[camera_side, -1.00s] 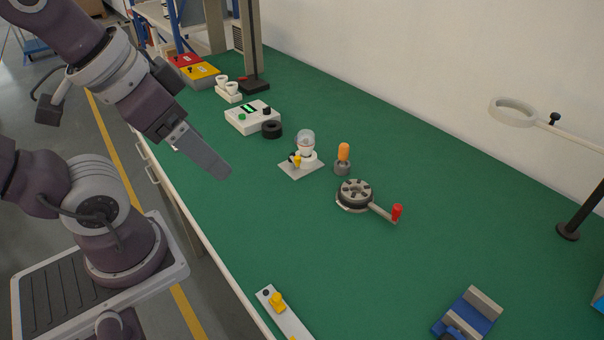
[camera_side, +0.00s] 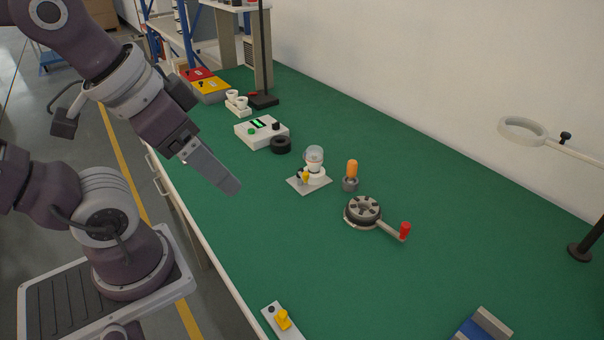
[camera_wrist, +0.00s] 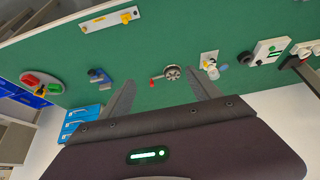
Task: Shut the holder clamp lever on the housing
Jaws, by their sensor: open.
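The bulb holder (camera_side: 314,172) is a white base with a clear dome on a grey plate (camera_side: 296,184). A small yellow lever (camera_side: 305,177) with a dark part beside it is at its front left. I cannot tell the lever's exact angle. The holder also shows in the wrist view (camera_wrist: 209,57), right of the fingers, where the lever is too small to read. My gripper (camera_side: 236,188) is left of the holder, apart from it and above the bench edge. In the wrist view its fingers (camera_wrist: 160,82) are spread, with nothing between them.
An orange-topped part in a grey cup (camera_side: 351,172) stands right of the holder. A round turntable with a red-knobbed arm (camera_side: 366,212) is nearer. A white control box (camera_side: 262,131) and black ring (camera_side: 281,145) lie behind.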

